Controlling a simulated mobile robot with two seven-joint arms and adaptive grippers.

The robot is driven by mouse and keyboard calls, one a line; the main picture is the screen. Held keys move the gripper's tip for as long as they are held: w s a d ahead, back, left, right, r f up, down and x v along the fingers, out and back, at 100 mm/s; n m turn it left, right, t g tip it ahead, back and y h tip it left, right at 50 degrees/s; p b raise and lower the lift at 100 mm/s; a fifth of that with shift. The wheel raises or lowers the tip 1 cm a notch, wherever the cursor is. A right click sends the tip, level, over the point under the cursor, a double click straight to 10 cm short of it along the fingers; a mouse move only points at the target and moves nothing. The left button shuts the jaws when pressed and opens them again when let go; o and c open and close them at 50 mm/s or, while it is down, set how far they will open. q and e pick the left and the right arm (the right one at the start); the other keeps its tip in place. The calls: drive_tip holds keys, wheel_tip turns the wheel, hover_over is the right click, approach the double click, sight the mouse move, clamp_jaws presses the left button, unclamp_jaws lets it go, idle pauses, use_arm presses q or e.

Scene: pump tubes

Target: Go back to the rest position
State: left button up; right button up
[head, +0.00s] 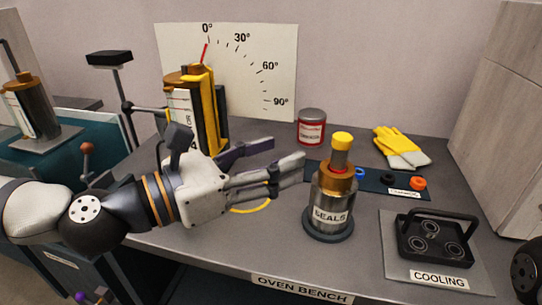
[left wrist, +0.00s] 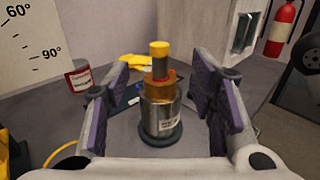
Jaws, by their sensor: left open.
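My left gripper (head: 287,154) comes in from the left over the bench, its fingers spread and pointing right. In the head view its fingertips stop just left of the metal cylinder labelled SEALS (head: 329,205), which stands upright on a dark round base with a copper collar and a yellow cap. In the left wrist view, the same cylinder (left wrist: 160,117) shows between the two purple-padded fingers, with nothing gripped. I cannot tell exactly how far it is from the fingertips. My right gripper is not in view.
The oven bench (head: 190,246) holds a red-and-white can (head: 311,127), yellow gloves (head: 400,143), a dark mat with small rings, and a COOLING plate (head: 395,268) with a black handled tray (head: 437,238). A yellow-framed upright unit (head: 208,110) stands behind my left gripper, before the angle-scale board (head: 270,50).

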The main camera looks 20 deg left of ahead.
use_arm(q)
drive_tip(key=s+d+f+m+g+y+p, duration=0.1)
drive_tip(key=s+d+f+m+g, duration=0.3)
drive_tip(key=f, duration=0.5)
drive_tip(key=s+d+f+m+g, duration=0.3)
drive_tip(key=s+f, duration=0.3)
drive_tip(key=f, duration=0.2)
drive_tip(key=s+a+f+m+g+y, duration=0.25)
drive_tip(key=s+f+m+g, duration=0.35)
drive_tip(key=s+f, duration=0.55)
drive_tip(key=s+a+f+m+g+y+p, duration=0.1)
drive_tip(key=s+a+f+m+y, duration=0.2)
drive_tip(key=s+a+m, duration=0.4)
drive_tip(key=s+a+f+m+g+y, duration=0.1)
drive_tip(key=s+a+f+m+y, duration=0.3)
drive_tip(key=s+a+m, duration=0.3)
drive_tip(key=a+y, duration=0.1)
drive_tip(key=a, duration=0.2)
drive_tip(key=shift+a+f+g+y+p, duration=0.15)
drive_tip(key=shift+f+g+y+p, duration=0.1)
drive_tip(key=shift+g+y+p, duration=0.1)
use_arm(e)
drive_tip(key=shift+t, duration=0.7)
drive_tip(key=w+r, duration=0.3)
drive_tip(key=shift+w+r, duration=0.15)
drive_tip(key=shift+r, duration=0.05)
use_arm(q)
drive_tip(key=shift+s, duration=0.1)
drive_tip(key=shift+c, duration=0.5)
